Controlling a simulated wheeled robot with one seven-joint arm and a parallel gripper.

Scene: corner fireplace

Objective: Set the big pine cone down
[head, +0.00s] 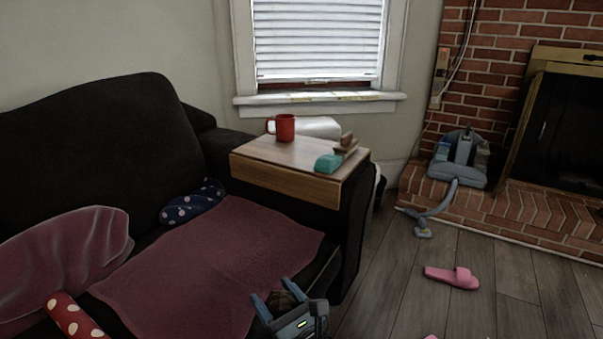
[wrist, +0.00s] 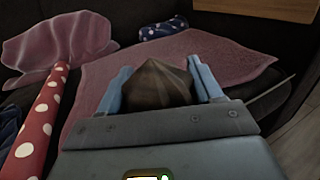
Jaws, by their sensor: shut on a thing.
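The big pine cone (wrist: 157,84) is brown and sits between the two blue fingers of my gripper (wrist: 160,82) in the wrist view. The fingers are shut on its sides. In the head view my gripper (head: 281,298) is at the bottom, in front of the black sofa's seat, with the dark top of the cone (head: 284,299) showing between the fingers. Behind it a flat dark-red blanket (head: 205,262) covers part of the seat. I cannot tell how high the cone is above the seat.
A wooden armrest tray (head: 285,155) holds a red mug (head: 285,127), a teal item (head: 328,163) and a brown object (head: 347,144). A spotted blue roll (head: 192,202), a red polka-dot roll (head: 74,318) and a crumpled cloth (head: 68,262) lie on the sofa. A pink slipper (head: 453,277) lies on the floor.

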